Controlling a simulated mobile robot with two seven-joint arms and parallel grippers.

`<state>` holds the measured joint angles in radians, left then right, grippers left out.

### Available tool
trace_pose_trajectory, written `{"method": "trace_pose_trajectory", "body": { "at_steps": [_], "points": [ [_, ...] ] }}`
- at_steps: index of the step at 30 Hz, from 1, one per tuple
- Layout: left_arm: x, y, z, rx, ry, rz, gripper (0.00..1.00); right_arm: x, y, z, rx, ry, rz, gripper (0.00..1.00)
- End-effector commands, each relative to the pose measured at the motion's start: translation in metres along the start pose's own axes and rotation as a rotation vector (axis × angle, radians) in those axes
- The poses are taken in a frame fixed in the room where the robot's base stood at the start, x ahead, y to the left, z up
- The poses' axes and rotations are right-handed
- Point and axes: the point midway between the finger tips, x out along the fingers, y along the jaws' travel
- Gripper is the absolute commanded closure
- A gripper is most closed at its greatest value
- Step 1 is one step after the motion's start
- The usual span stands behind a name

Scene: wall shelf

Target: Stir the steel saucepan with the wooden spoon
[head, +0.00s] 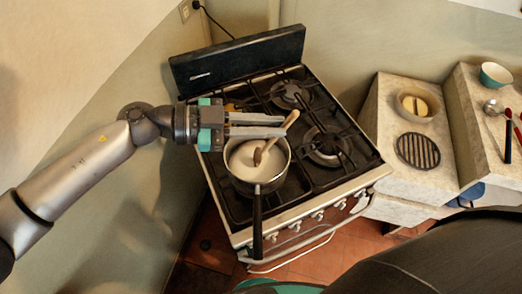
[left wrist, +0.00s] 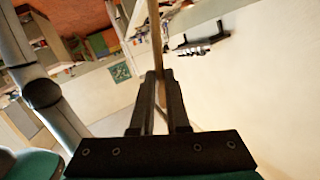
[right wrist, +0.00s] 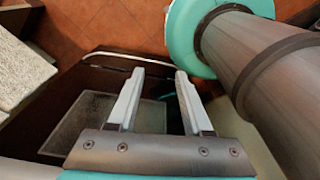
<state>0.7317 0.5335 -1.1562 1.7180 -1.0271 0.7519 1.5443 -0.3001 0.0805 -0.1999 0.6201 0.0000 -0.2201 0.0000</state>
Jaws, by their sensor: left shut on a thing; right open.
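The steel saucepan (head: 257,183) stands on the front left burner of the stove, with pale contents and its black handle pointing to the front. The wooden spoon (head: 277,136) is tilted, its dark lower end inside the pan and its upper end sticking out to the upper right. My left gripper (head: 284,126) is over the back rim of the pan, shut on the spoon's handle. In the left wrist view the handle (left wrist: 157,45) stands between its fingertips. My right gripper (right wrist: 160,72) is open and empty in the right wrist view, low by the front of the stove.
The black stove (head: 345,178) has free burners behind and to the right of the pan. A stone counter (head: 387,175) to the right has a round grate (head: 418,150). A teal bowl (head: 496,75) and several utensils lie at the far right.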

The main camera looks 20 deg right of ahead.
Motion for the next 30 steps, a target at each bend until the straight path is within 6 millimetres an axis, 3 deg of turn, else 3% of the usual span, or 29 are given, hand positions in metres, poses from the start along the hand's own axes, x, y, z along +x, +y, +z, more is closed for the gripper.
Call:
{"method": "trace_pose_trajectory", "body": {
  "at_steps": [24,30],
  "points": [
    [0.0,-0.001,-0.054,0.001,0.001,0.001,1.0,-0.07,0.001,-0.007,0.0,0.0,-0.001,0.5],
    [0.0,0.0,-0.066,0.003,0.0,0.001,1.0,-0.073,0.001,-0.007,0.0,0.0,-0.001,0.5]
  ]
}}
